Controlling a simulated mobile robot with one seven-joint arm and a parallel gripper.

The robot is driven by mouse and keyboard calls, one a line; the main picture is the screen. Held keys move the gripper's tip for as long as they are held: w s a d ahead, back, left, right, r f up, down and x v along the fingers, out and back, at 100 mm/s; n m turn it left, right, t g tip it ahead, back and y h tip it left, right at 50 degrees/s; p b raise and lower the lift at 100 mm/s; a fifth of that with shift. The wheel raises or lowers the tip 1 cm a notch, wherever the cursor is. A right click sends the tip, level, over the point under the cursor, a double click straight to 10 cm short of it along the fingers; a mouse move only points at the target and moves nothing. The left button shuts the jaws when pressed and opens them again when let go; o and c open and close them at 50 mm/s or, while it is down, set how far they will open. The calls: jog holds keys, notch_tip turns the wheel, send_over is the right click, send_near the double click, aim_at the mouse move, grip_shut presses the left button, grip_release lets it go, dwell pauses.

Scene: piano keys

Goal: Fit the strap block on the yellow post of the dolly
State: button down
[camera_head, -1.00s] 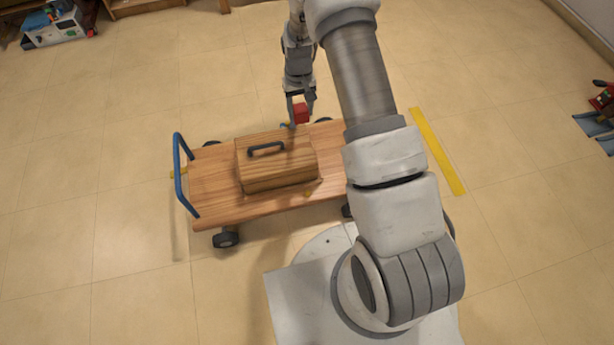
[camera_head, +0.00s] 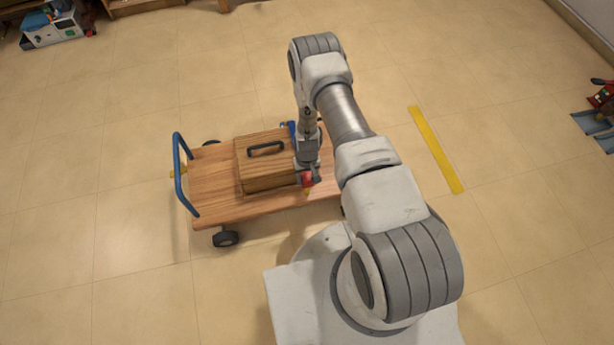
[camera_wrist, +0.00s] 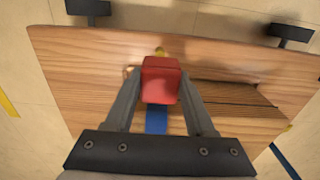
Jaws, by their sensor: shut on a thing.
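My gripper (camera_head: 306,176) is shut on the red strap block (camera_head: 307,180), which also shows between the fingers in the wrist view (camera_wrist: 161,80). The block is over the near right part of the wooden dolly (camera_head: 225,203), just right of the box. The yellow post (camera_wrist: 160,51) peeks out just beyond the block in the wrist view. Its lower part is hidden by the block, and I cannot tell whether they touch. A blue strip (camera_wrist: 156,121) lies behind the block; I cannot tell whether it joins the block.
A wooden box (camera_head: 268,174) with a dark handle stands on the dolly, close beside my gripper. A blue push handle (camera_head: 178,172) rises at the dolly's left end. A yellow floor strip (camera_head: 436,150) lies to the right.

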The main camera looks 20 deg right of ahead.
jog(key=b, duration=0.3)
send_over(307, 192)
jog(key=shift+w+f, duration=0.15)
jog(key=shift+f, duration=2.15)
jog(key=shift+f, duration=0.2)
jog(key=shift+f, duration=0.1)
jog(key=shift+f, duration=2.05)
grip_release()
